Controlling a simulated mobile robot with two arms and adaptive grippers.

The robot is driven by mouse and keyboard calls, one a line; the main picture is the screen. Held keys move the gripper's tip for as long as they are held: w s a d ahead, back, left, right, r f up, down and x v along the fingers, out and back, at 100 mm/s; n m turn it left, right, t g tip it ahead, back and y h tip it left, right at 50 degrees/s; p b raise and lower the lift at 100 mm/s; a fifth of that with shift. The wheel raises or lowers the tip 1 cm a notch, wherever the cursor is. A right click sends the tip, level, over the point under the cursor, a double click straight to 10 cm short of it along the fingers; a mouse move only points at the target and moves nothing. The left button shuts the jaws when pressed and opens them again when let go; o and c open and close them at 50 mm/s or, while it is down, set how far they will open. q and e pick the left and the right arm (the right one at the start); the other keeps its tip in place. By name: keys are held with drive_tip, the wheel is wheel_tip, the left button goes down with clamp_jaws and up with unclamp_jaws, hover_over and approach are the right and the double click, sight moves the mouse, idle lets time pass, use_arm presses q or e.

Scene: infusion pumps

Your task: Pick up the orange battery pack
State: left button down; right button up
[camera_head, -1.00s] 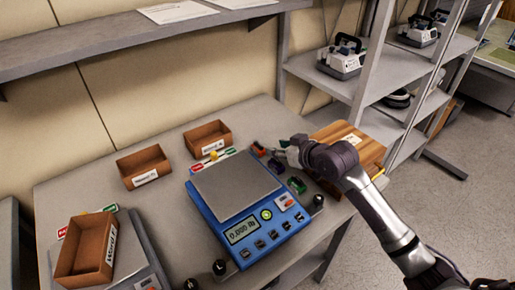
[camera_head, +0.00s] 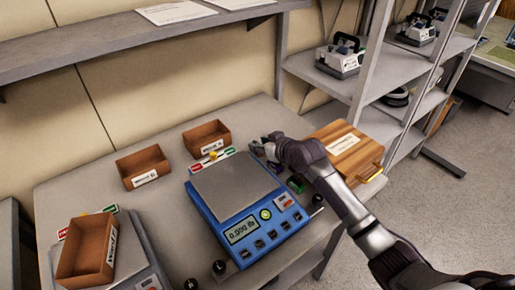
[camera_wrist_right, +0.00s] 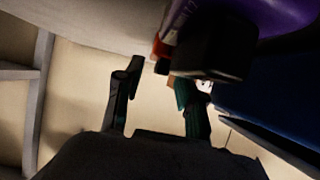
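My right gripper (camera_head: 262,149) reaches low over the table just beyond the back right corner of the blue scale. In the right wrist view its two dark fingers (camera_wrist_right: 158,95) stand apart with a gap between them. A small orange-red end (camera_wrist_right: 158,47), probably of the orange battery pack, shows just past the fingertips in that view, partly covered by a dark block (camera_wrist_right: 215,48). I cannot tell whether a finger touches it. In the head view the gripper hides most of that spot. My left gripper is not in view.
The blue scale (camera_head: 241,231) reads 0.000 lb, its plate empty. A green item (camera_head: 296,184) lies by its right edge. A wooden box (camera_head: 345,147) stands right of my arm. Brown bins (camera_head: 143,167) (camera_head: 207,138) stand behind; another (camera_head: 87,250) sits on a second scale at left.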

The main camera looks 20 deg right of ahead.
clamp_jaws()
drive_tip(key=shift+r, duration=0.1)
